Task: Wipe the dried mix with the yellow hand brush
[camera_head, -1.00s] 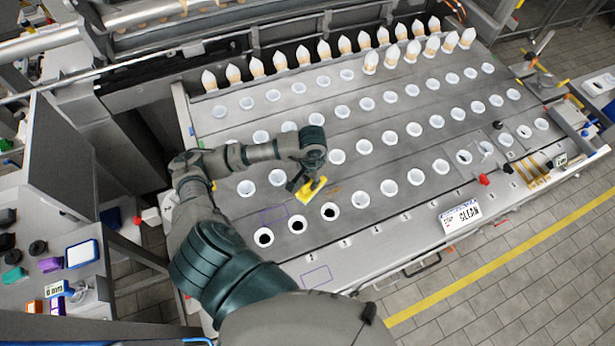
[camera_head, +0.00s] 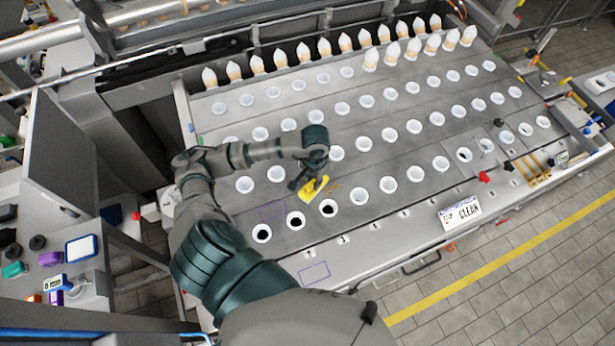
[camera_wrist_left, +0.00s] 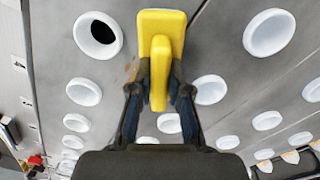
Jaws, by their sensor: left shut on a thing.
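The yellow hand brush (camera_head: 314,188) is low over the grey plate in the head view, near the front rows of white-rimmed holes. My left gripper (camera_head: 302,184) is shut on it. In the left wrist view the brush (camera_wrist_left: 162,32) sits between the two fingers of my left gripper (camera_wrist_left: 160,88), its handle toward the palm. A small brownish-orange patch of dried mix (camera_head: 333,188) shows on the plate just right of the brush; part of it shows left of the brush in the left wrist view (camera_wrist_left: 131,70). I cannot tell whether the brush touches the plate. My right gripper is not in view.
The grey plate (camera_head: 400,110) has rows of white-rimmed holes. White-tipped cones (camera_head: 303,54) stand along its back. A sign reading CLEAN (camera_head: 460,212) is at the front edge. A side table (camera_head: 85,275) with small coloured items is at the left.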

